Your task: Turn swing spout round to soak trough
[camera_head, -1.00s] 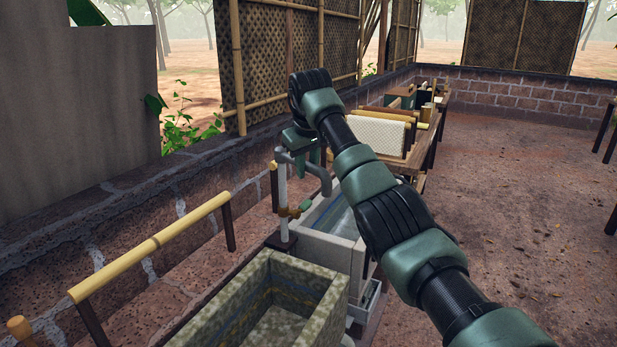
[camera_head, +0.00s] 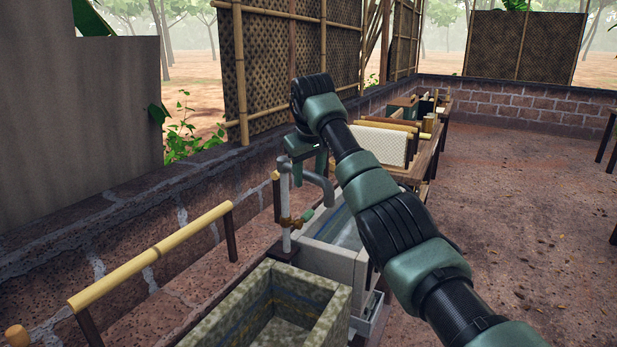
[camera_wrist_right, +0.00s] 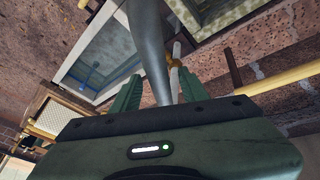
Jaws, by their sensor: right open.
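The swing spout (camera_head: 319,186) is a grey curved pipe on top of a white standpipe (camera_head: 286,205) with a brass valve (camera_head: 293,222). Its mouth points down over the pale grey trough (camera_head: 345,262) with water in it. A mottled stone trough (camera_head: 338,322) stands nearer; I cannot tell which is the soak trough. My right gripper (camera_head: 308,158) is at the top of the spout. In the right wrist view its green fingers (camera_wrist_right: 160,88) stand apart on either side of the grey pipe (camera_wrist_right: 150,42); contact cannot be told. My left gripper is out of view.
A bamboo rail (camera_head: 155,255) runs along the left beside the low brick wall (camera_head: 120,205). A table with rollers and a white textured sheet (camera_head: 380,143) stands behind the troughs. The earth floor (camera_head: 530,200) on the right is open.

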